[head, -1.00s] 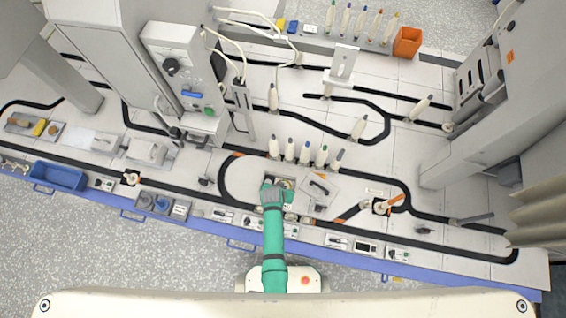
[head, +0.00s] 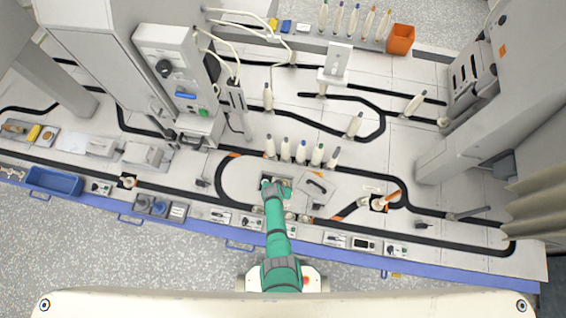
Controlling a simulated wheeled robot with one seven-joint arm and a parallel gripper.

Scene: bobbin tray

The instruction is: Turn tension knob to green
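My green arm reaches up from the bottom centre, and my gripper (head: 274,187) is over the small dark-framed tray (head: 291,181) on the table. The fingers are too small and covered to show whether they are open or shut. No knob can be surely picked out as the tension knob. A round black knob (head: 164,68) shows on the upright machine panel at left, above a blue handle (head: 186,95) and a green button (head: 203,113). My gripper is well apart from that panel. Anything directly under my gripper is hidden.
Several upright bobbins (head: 302,150) stand just behind my gripper. A tilted plate with a dark handle (head: 317,185) lies to its right. Small control boxes (head: 365,244) line the front edge. A blue bin (head: 55,181) is at left, an orange bin (head: 401,38) at the back.

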